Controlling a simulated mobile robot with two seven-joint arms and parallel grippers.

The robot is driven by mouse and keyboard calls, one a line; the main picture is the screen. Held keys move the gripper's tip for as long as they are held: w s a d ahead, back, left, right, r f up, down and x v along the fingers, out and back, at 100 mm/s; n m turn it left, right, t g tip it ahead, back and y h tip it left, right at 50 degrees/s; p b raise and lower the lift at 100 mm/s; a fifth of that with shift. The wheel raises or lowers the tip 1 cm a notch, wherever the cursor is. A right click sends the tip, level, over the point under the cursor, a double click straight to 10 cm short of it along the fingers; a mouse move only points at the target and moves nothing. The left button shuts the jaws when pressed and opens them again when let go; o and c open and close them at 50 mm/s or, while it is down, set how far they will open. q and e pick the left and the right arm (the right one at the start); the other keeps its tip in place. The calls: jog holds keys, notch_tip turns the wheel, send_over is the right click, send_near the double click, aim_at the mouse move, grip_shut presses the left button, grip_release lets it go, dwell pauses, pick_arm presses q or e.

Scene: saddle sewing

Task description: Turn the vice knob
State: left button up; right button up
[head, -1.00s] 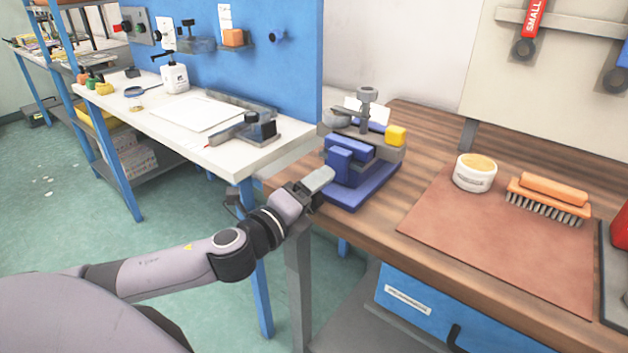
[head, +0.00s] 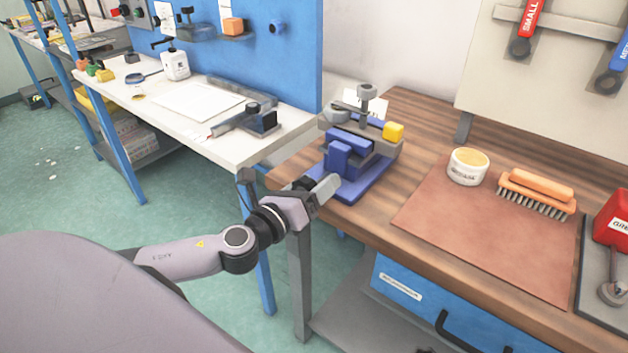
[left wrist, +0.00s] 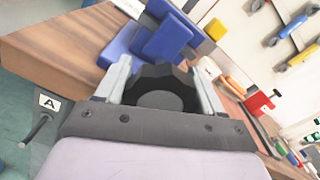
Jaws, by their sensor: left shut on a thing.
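The blue vice (head: 367,183) stands on the wooden bench at its left corner, with grey metal parts and a yellow block on top. Its blue body also shows in the left wrist view (left wrist: 165,38). My left gripper (head: 328,187) is at the front left side of the vice. In the left wrist view its two fingers (left wrist: 165,82) lie on either side of a dark, ridged round knob (left wrist: 160,74) and are shut on it. In the head view the gripper hides the knob. My right gripper is not in view.
A brown mat (head: 480,230) on the bench carries a white tub (head: 467,168) and an orange brush (head: 537,190). A red can (head: 612,222) stands at the right edge. A white workbench (head: 225,150) with a blue back panel is at the left.

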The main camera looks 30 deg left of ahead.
pick_arm(q)
jog(key=shift+d, duration=0.1)
dwell(0.4)
jog(key=o, duration=1)
jog(key=shift+f, duration=0.1)
jog(key=shift+s, duration=0.1)
jog(key=shift+s+a+b, duration=0.15)
jog(key=shift+s+b, duration=0.15)
jog(key=shift+s, duration=1.45)
jog(key=shift+s+a+b, duration=0.15)
jog(key=shift+s+b, duration=0.15)
jog(key=shift+s, duration=1.4)
